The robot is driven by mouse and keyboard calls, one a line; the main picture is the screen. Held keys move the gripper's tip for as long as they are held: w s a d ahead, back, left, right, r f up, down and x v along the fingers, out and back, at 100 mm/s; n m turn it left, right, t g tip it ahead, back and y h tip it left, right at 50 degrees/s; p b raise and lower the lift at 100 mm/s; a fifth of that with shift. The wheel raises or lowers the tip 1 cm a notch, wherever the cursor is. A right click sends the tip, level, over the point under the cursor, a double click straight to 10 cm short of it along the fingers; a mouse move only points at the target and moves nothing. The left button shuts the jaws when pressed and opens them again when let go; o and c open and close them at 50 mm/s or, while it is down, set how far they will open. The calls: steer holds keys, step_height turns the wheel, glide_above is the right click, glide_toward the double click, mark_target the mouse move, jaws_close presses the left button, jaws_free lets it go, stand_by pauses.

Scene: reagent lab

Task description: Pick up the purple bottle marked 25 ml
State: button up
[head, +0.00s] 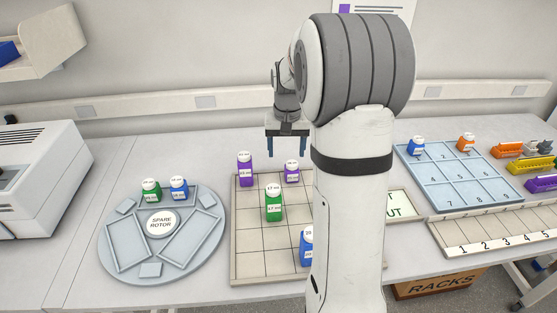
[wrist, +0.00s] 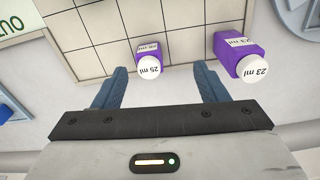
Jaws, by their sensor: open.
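The small purple bottle marked 25 ml (wrist: 148,54) stands upright on the gridded tray (head: 243,266), with a white lid. In the head view this bottle (head: 292,174) is at the tray's back edge, just below my gripper (head: 287,152). My gripper is open and empty, fingers pointing down. In the wrist view the bottle shows between the tips of my gripper (wrist: 161,70), a little nearer the left finger. I see no contact. A taller purple bottle marked 23 ml (wrist: 238,58) stands outside the right finger; in the head view this bottle (head: 245,171) is at left.
A green bottle (head: 274,205) and a blue bottle (head: 306,250), partly hidden by my arm, stand on the tray. The spare rotor (head: 112,250) at left holds a green and a blue bottle. A blue numbered tray (head: 425,180) lies right. Bench behind the tray is clear.

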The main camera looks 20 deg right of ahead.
mark_target(292, 163)
steer(key=shift+m, duration=0.3)
steer(key=w+d+f, duration=0.2)
steer(key=d, duration=0.1)
steer(key=shift+w+f, duration=0.35)
steer(key=shift+f, duration=0.05)
step_height(292, 163, down, 8)
steer(key=shift+s+r+p, duration=0.1)
steer(key=shift+r+p, duration=0.05)
steer(key=shift+p, duration=0.65)
steer(key=c, duration=1.1)
